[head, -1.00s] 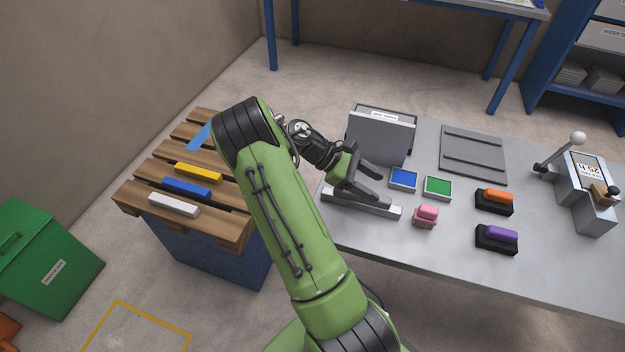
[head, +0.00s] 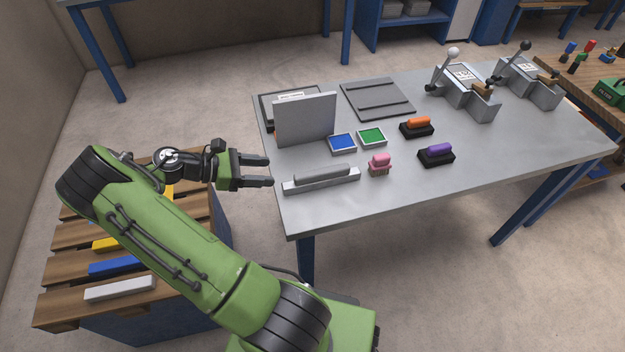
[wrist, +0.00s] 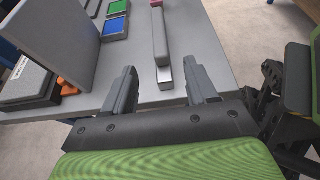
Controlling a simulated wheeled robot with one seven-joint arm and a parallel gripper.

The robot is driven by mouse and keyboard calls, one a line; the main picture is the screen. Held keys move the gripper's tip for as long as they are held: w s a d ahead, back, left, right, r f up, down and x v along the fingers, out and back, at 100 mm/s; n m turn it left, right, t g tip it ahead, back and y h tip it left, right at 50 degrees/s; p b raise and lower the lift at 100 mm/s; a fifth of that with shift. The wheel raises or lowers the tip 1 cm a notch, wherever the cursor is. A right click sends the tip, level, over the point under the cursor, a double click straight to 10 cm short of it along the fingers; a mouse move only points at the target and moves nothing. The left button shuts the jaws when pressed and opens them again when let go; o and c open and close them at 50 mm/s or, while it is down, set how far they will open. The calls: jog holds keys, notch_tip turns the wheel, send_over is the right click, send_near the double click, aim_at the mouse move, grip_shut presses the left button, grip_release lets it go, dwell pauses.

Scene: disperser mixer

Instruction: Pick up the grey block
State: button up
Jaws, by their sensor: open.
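The grey block (head: 322,172) is a long bar lying on a low, lighter grey holder (head: 350,179) near the table's front left corner. In the wrist view the grey block (wrist: 160,38) stretches away from me, centred ahead between the fingers, with the bare end of the holder nearest. My gripper (head: 269,171) is just left of the holder at the table's left edge, its fingers pointing right towards it. The wrist view shows both fingers of my gripper (wrist: 160,72) spread apart and empty, not touching the block.
A tall upright grey plate (head: 306,118) stands behind the block. Blue (head: 342,143) and green (head: 371,136) pads and a pink-handled stamp (head: 379,164) are close by. A pallet (head: 60,268) with coloured bars lies left of the table. The table's front right is clear.

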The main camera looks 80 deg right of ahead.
aim_at(310, 173)
jog(key=b+x, duration=0.4)
jog(key=x, duration=1.1)
jog(key=shift+w, duration=0.1)
jog(key=shift+c, duration=0.4)
jog(key=shift+r, duration=0.1)
grip_shut()
